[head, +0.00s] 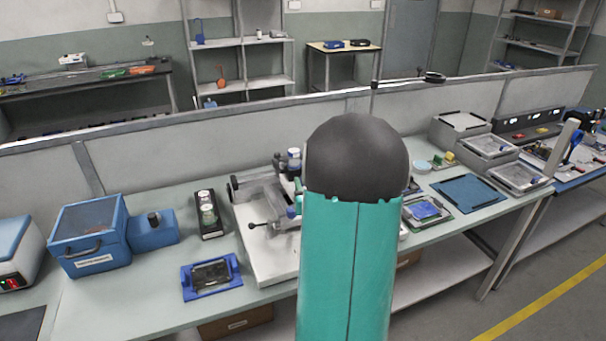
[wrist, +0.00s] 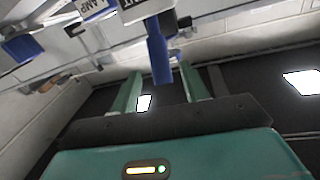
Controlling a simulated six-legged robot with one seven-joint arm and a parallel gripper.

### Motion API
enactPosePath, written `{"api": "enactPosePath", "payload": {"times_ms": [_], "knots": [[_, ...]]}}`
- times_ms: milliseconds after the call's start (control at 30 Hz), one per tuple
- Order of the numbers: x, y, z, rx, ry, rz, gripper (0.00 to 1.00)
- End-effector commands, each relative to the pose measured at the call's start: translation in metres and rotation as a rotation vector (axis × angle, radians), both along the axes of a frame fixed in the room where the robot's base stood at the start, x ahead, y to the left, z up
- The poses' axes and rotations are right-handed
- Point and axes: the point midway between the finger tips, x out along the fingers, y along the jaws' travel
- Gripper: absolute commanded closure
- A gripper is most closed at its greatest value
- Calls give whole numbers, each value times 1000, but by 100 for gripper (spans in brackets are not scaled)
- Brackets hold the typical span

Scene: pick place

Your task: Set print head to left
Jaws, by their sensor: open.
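The printer, a pale metal frame on a white base plate (head: 262,250), stands on the bench in the head view. My teal arm with its dark round joint hides its right part. A small black knob sits at its front left. In the wrist view, a blue handle (wrist: 157,45) extends from a pale part with a label (wrist: 145,8) at the top. My gripper (wrist: 160,74) is open, its two teal fingers on either side of the handle's end in the picture. I cannot tell whether they touch it. My gripper is hidden in the head view.
Left of the printer are a blue tray (head: 211,276), a black holder with white-topped jars (head: 209,214) and a blue box (head: 90,236). To the right are a blue mat (head: 468,193) and grey trays (head: 519,176). A low partition (head: 235,126) runs behind the bench.

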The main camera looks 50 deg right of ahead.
Motion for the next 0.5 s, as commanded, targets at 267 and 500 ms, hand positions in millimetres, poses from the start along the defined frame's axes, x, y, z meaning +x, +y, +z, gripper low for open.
{"api": "enactPosePath", "payload": {"times_ms": [267,500], "knots": [[37,-29,0,1,0,3,55],[47,-36,0,1,0,3,55]]}}
